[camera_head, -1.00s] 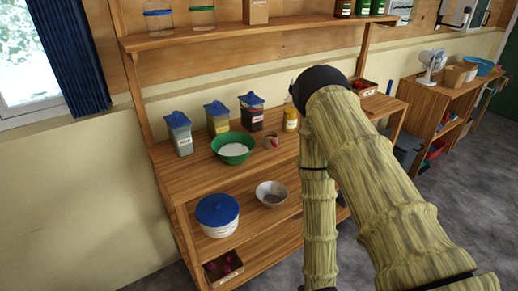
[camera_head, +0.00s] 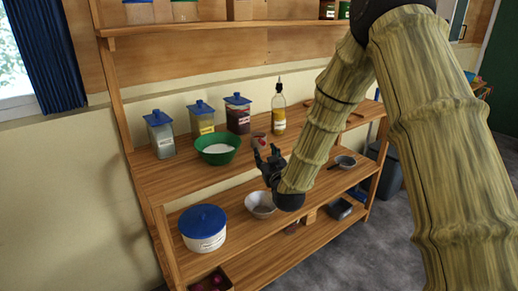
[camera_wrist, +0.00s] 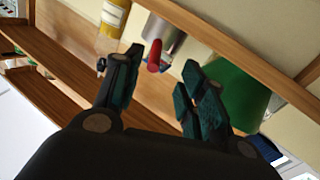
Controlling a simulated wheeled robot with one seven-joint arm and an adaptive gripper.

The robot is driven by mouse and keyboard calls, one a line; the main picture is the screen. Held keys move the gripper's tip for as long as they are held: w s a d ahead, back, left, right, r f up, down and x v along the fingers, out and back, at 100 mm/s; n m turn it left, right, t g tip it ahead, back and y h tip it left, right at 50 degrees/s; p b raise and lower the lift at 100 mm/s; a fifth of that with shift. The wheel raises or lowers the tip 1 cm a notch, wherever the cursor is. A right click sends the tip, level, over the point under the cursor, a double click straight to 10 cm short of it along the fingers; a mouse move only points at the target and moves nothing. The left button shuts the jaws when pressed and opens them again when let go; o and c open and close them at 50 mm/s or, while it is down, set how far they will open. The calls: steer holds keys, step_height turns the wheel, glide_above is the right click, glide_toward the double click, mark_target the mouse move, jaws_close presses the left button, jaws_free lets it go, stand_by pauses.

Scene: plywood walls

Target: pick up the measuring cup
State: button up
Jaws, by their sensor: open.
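The measuring cup (camera_head: 259,138) looks like a small metal cup with a red handle; it stands on the upper work shelf just right of the green bowl (camera_head: 218,156). In the wrist view the cup (camera_wrist: 165,35) is ahead of the jaws, its red handle pointing towards them. My gripper (camera_head: 268,157) is at the shelf's front edge, close in front of the cup. Its two fingers are apart and empty in the wrist view (camera_wrist: 162,66). I cannot tell whether a fingertip touches the handle. The gripper partly covers the cup's lower part in the head view.
Several blue-lidded canisters (camera_head: 160,140) line the back. The lower shelf holds a metal bowl (camera_head: 260,205), a blue-lidded tub (camera_head: 203,235) and a small pan (camera_head: 345,162).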

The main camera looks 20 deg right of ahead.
mark_target(261, 139)
steer(key=w, duration=0.4)
steer(key=shift+w+d+p, duration=0.15)
steer(key=shift+w+p, duration=0.15)
steer(key=shift+w, duration=0.1)
steer(key=shift+w+d, duration=0.1)
steer(key=shift+w, duration=0.45)
steer(key=shift+w+d+p, duration=0.15)
steer(key=shift+w+p, duration=0.1)
steer(key=shift+w, duration=0.8)
steer(key=shift+w+d+p, duration=0.15)
steer(key=shift+w+p, duration=0.1)
steer(key=shift+w, duration=0.8)
jaws_close()
